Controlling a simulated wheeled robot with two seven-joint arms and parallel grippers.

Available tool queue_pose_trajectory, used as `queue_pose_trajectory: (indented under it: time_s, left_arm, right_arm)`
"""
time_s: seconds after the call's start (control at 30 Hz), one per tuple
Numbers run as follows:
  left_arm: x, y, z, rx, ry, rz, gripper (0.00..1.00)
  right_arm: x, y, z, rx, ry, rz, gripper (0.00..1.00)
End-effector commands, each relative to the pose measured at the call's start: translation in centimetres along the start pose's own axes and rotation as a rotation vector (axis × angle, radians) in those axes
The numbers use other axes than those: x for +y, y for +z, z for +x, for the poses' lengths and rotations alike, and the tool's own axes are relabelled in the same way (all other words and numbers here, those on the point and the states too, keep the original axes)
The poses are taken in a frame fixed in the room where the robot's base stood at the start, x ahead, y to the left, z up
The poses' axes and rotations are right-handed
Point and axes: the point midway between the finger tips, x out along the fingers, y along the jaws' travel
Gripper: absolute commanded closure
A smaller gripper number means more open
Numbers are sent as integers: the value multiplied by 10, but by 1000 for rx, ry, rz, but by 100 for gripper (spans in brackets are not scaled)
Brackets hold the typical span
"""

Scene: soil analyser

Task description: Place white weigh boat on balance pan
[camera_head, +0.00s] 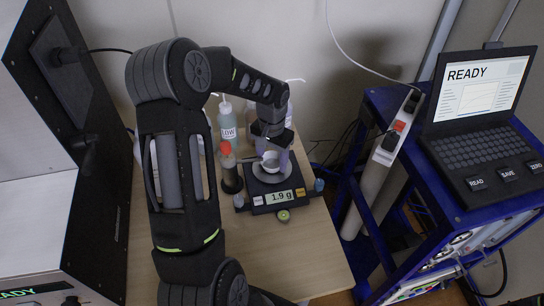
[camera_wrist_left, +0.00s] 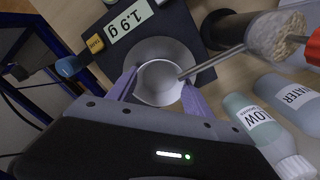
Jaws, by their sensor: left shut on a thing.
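The white weigh boat (camera_head: 271,164) is a small round dish above the grey balance pan (camera_head: 285,176). It also shows in the left wrist view (camera_wrist_left: 159,83), over the round pan (camera_wrist_left: 158,46). My left gripper (camera_head: 270,142) reaches down from above and is shut on the boat, with a finger on either side (camera_wrist_left: 158,92). The boat looks level; I cannot tell whether it touches the pan. The black balance (camera_head: 259,208) reads 1.9 g on its display (camera_wrist_left: 128,22). My right gripper is not in view.
A thin metal rod (camera_wrist_left: 218,63) reaches toward the boat. A LOW bottle (camera_head: 228,130) stands behind. A laptop (camera_head: 482,120) reads READY. The table's front (camera_head: 300,255) is clear.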

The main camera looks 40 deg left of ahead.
Motion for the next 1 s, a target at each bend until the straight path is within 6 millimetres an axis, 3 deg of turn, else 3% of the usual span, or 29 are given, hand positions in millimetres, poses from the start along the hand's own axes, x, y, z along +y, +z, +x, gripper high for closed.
queue_pose_trajectory:
  time_s: [0.07, 0.5, 0.53, 0.77, 1.0]
  left_arm:
    - [0, 1, -2, -2, 1, 1, 67]
    - [0, 0, 8, 1, 0, 2, 67]
    - [0, 0, 6, 1, 0, 2, 39]
    - [0, 0, 5, 1, 0, 1, 20]
    - [0, 0, 5, 1, 0, 1, 19]
  right_arm:
    - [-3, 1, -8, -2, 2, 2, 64]
    - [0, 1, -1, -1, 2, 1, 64]
    - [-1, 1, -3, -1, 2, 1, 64]
    - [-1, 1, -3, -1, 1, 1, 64]
    - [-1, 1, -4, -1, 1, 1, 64]
